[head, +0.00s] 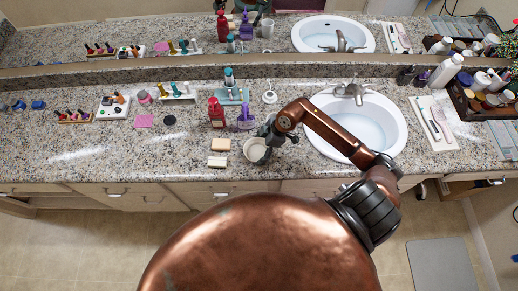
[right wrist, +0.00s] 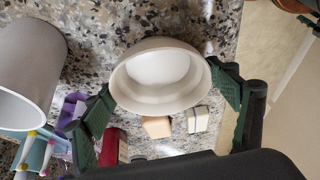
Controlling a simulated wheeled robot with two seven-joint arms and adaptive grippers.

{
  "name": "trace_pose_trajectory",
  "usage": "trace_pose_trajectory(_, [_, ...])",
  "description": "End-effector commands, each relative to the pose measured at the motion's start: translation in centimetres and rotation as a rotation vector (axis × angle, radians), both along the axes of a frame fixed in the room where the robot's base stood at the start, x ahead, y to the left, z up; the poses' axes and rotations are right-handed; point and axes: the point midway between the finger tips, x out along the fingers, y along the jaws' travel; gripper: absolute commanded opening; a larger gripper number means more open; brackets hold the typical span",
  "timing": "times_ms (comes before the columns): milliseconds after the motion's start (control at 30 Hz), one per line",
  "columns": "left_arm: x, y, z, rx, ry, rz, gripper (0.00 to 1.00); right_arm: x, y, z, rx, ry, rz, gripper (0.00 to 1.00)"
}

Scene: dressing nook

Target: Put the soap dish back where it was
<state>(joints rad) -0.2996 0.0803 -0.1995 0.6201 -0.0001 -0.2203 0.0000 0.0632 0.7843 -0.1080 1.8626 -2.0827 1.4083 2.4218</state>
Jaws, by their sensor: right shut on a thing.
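A round off-white bowl-like dish (head: 254,150), which looks like the soap dish, is at the counter's front, left of the sink. In the right wrist view the dish (right wrist: 162,78) sits between the green finger pads of my right gripper (right wrist: 163,96), which is shut on it. My right gripper (head: 264,146) also shows in the head view, partly covering the dish. Whether the dish touches the counter is unclear. Two soap bars, one tan (head: 220,145) and one pale (head: 217,161), lie just left of it. My left gripper is not in view.
A red bottle (head: 216,112), a purple bottle (head: 246,118) and a teal tray (head: 231,96) stand behind the dish. The sink (head: 358,125) is right. A grey-white cup (right wrist: 28,75) shows close by in the wrist view. The front strip of counter left of the soaps is clear.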

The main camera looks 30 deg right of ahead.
Motion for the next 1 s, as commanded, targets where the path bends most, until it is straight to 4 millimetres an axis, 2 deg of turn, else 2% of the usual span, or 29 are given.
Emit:
trace_pose_trajectory(233, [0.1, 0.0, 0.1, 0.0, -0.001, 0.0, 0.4, 0.0, 0.0, -0.1, 0.0, 0.0, 0.0, 0.56])
trace_pose_trajectory(267, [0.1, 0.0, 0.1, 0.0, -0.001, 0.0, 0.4, 0.0, 0.0, -0.2, 0.0, 0.0, 0.0, 0.81])
trace_pose_trajectory(500, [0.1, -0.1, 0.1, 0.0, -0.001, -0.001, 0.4, 0.0, 0.0, -0.1, 0.0, 0.0, 0.0, 0.98])
trace_pose_trajectory(833, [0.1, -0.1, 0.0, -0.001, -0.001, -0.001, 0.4, 0.0, 0.0, 0.0, -0.001, -0.001, 0.001, 0.98])
trace_pose_trajectory(1000, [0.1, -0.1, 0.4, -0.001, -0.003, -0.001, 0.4, -0.3, -0.6, 1.8, -0.002, -0.002, 0.001, 0.98])
